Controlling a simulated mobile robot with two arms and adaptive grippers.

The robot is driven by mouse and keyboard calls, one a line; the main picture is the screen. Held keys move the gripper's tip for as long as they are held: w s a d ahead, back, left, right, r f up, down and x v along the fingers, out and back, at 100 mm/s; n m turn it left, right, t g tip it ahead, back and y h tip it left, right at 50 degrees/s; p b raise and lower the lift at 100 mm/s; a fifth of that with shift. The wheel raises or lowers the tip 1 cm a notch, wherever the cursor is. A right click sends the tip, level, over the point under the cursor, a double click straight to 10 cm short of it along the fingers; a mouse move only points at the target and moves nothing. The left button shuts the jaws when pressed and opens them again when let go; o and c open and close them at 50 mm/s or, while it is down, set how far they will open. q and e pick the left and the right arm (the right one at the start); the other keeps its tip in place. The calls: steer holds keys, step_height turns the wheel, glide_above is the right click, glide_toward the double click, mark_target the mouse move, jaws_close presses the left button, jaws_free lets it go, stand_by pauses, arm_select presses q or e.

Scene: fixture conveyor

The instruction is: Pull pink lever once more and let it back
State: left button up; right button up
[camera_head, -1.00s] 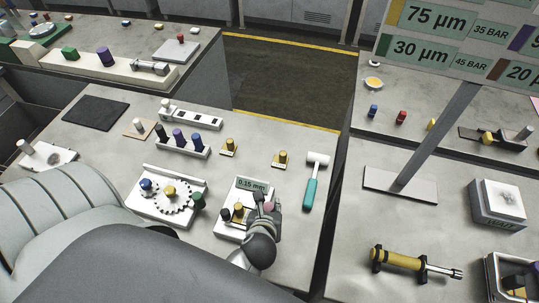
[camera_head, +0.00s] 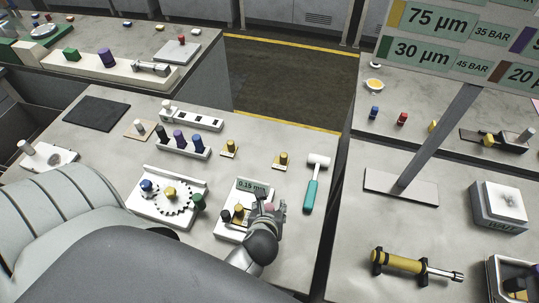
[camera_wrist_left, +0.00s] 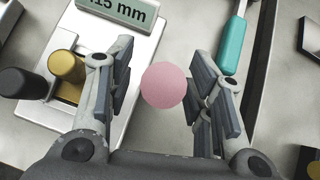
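The pink lever knob (camera_wrist_left: 164,86) shows between the fingers of my left gripper (camera_wrist_left: 160,82) in the left wrist view. The fingers are apart on either side of it, with a gap visible at the left; the lever's stem is hidden. In the head view my left gripper (camera_head: 267,207) is over the right side of a white gauge plate (camera_head: 228,228), and the pink knob (camera_head: 269,207) is partly covered. The plate's display (camera_head: 252,187) reads 0.15 mm. My right gripper is not in view.
A brass knob (camera_wrist_left: 66,67) and a black knob (camera_wrist_left: 22,83) stand left of the fingers. A teal-handled hammer (camera_head: 312,191) lies to the right. A gear plate (camera_head: 166,206) is at the left. The bench edge is right of the hammer.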

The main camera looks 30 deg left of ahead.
arm_select(q)
steer(key=shift+s+d+r, duration=0.25)
steer(key=shift+s+r, duration=0.2)
steer(key=s+d+r, duration=0.1)
steer(key=s+d, duration=0.2)
steer(key=s, duration=0.3)
steer(key=s+d+r, duration=0.1)
steer(key=s+d, duration=0.2)
steer(key=s, duration=0.4)
steer(key=shift+d+r, duration=0.15)
steer(key=shift+r, duration=0.2)
steer(key=shift+s, duration=0.15)
